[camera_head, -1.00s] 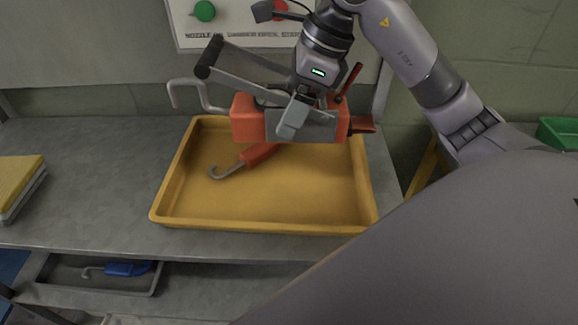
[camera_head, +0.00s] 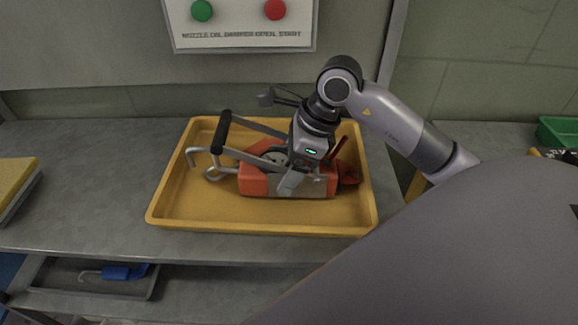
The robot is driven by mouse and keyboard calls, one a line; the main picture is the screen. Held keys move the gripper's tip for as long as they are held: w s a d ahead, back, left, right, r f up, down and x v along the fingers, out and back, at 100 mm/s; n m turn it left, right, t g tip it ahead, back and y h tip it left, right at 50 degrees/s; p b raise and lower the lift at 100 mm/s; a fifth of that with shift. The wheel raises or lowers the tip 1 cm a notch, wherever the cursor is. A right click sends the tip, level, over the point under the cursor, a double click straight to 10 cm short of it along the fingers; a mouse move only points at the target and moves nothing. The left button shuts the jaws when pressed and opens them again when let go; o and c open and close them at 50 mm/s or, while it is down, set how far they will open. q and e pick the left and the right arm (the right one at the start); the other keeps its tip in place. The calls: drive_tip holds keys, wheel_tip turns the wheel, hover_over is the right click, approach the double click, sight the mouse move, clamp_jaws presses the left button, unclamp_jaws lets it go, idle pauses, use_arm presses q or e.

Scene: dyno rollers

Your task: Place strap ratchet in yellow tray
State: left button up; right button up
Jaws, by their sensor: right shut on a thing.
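The strap ratchet (camera_head: 315,186) has an orange and grey metal body, a long lever with a black grip, and a grey hook at its left. It is inside the outline of the yellow tray (camera_head: 250,222), low at the tray's floor or just above it; I cannot tell whether it touches. My right gripper (camera_head: 290,184) is shut on the strap ratchet from above, and hides part of its middle. A second grey hook (camera_head: 213,175) shows beside it in the tray. My left gripper is not in view.
The tray stands on a grey bench (camera_head: 95,195). A yellow-topped stack (camera_head: 14,180) lies at the left edge. A panel with green (camera_head: 201,11) and red (camera_head: 274,9) buttons is on the wall behind. A grey tray with a blue-handled hook (camera_head: 124,272) is below.

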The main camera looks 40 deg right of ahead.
idle(0.3)
drive_tip(key=shift+f, duration=0.2)
drive_tip(key=o, duration=1.7)
drive_tip(key=shift+r, duration=0.2)
drive_tip(key=v, duration=1)
drive_tip(key=shift+s+d+r, duration=0.1)
drive_tip(key=shift+r, duration=0.15)
drive_tip(key=shift+s+d+r, duration=0.15)
drive_tip(key=shift+s+r, duration=0.05)
drive_tip(key=shift+r, duration=0.4)
